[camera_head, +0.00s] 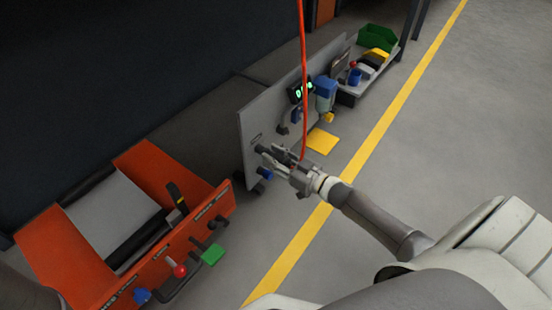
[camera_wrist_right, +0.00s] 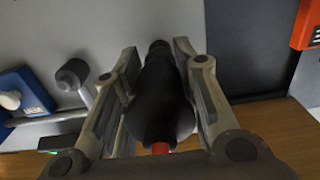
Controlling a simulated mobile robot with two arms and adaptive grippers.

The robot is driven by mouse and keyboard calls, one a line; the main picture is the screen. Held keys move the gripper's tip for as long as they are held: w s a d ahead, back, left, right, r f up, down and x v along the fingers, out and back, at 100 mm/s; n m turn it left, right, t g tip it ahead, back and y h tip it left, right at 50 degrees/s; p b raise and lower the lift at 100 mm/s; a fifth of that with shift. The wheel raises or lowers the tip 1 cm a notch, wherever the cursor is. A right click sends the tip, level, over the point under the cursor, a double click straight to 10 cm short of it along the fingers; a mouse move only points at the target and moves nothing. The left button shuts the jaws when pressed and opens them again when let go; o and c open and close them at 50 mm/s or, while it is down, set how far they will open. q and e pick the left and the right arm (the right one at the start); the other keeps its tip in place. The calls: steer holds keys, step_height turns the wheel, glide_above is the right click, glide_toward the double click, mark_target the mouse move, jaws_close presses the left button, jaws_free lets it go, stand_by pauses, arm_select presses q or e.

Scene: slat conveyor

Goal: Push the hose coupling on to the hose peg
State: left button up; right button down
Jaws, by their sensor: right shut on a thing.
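My right gripper (camera_head: 272,155) is at the grey upright panel (camera_head: 250,125). In the right wrist view my right gripper (camera_wrist_right: 155,75) is shut on the black hose coupling (camera_wrist_right: 160,100), with one finger on each side. The coupling's narrow end points away from the wrist, towards the grey panel. A red hose (camera_wrist_right: 160,148) shows at its near end. In the head view the orange-red hose (camera_head: 303,70) hangs from above down to the gripper. I cannot make out the hose peg; the coupling may hide it. My left gripper is not in view.
A grey knob or stub (camera_wrist_right: 72,74) and a blue fitting (camera_wrist_right: 25,95) are left of the gripper. An orange conveyor frame (camera_head: 155,150) stands left, with a red-balled lever (camera_head: 180,270). A blue bottle-like thing (camera_head: 325,92) and a shelf are farther right. Open floor lies right.

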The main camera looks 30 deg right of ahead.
steer(key=shift+w+a, duration=0.1)
steer(key=shift+w, duration=0.2)
steer(key=c, duration=1)
jaws_free()
steer(key=shift+c, duration=0.2)
steer(key=v, duration=1.2)
